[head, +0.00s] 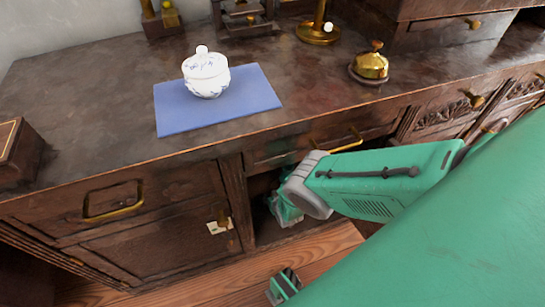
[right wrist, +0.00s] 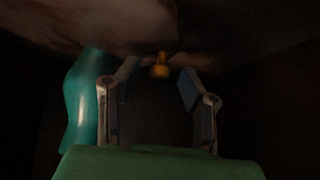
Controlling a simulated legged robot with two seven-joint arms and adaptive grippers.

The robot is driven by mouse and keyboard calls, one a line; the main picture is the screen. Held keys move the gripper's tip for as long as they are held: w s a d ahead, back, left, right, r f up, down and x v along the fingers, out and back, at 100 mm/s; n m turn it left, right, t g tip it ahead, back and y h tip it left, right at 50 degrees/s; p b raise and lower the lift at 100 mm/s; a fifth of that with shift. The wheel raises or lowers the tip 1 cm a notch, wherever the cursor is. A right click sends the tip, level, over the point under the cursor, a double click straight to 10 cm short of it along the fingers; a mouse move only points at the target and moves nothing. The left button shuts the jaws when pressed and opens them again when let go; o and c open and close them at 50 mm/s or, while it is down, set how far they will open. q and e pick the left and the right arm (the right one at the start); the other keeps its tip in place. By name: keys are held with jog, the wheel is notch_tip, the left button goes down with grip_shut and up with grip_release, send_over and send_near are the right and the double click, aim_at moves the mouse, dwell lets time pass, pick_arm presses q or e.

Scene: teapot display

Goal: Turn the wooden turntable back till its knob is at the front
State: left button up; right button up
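I cannot make out the wooden turntable for sure in either view. My right gripper (head: 284,207) is low in the dark open recess under the cabinet's middle drawer, partly hidden by its own wrist. In the right wrist view my right gripper (right wrist: 158,92) has its two fingers apart with nothing between them. A small brass knob (right wrist: 160,70) shows beyond and between the fingertips, below a dark brown surface. I cannot tell what the knob belongs to.
A white lidded pot (head: 206,76) stands on a blue mat (head: 175,112) on the dark cabinet top (head: 95,110). A brass bell (head: 371,67) stands to its right. A brass-handled drawer (head: 285,147) is above my right gripper. A small wooden box (head: 17,150) stands at left.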

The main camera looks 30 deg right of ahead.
jog(key=shift+w+d+f+b, duration=0.1)
jog(key=shift+w+f+b, duration=0.35)
jog(key=shift+d, duration=0.1)
grip_shut()
